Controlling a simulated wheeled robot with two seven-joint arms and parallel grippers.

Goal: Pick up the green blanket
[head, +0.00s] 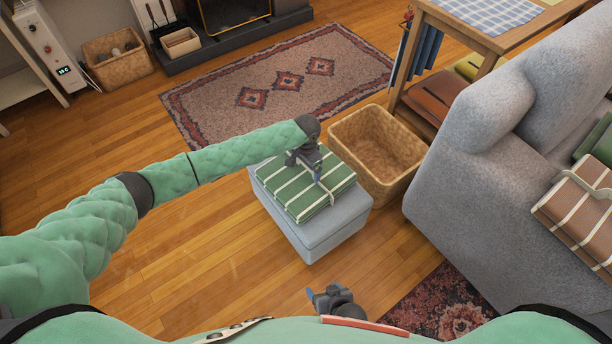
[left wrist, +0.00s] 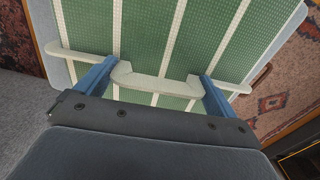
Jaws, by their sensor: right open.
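The green blanket (head: 292,188) is folded, with cream stripes and a cream strap with a raised handle. It lies flat on a grey-blue ottoman (head: 328,232). My left gripper (head: 316,175) is low over the blanket, pointing down at the strap. In the left wrist view, the handle (left wrist: 158,82) of the green blanket (left wrist: 148,35) lies between my two blue fingers, which are wide apart, close to its ends. Whether they press on it I cannot tell. My right gripper (head: 318,294) is open and empty near the bottom of the head view, away from the blanket.
A wicker basket (head: 372,150) stands right beside the ottoman. A grey sofa (head: 490,190) with a brown striped blanket (head: 580,208) is on the right. A wooden table (head: 470,35) is behind. A patterned rug (head: 280,80) lies beyond. Wood floor left of the ottoman is clear.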

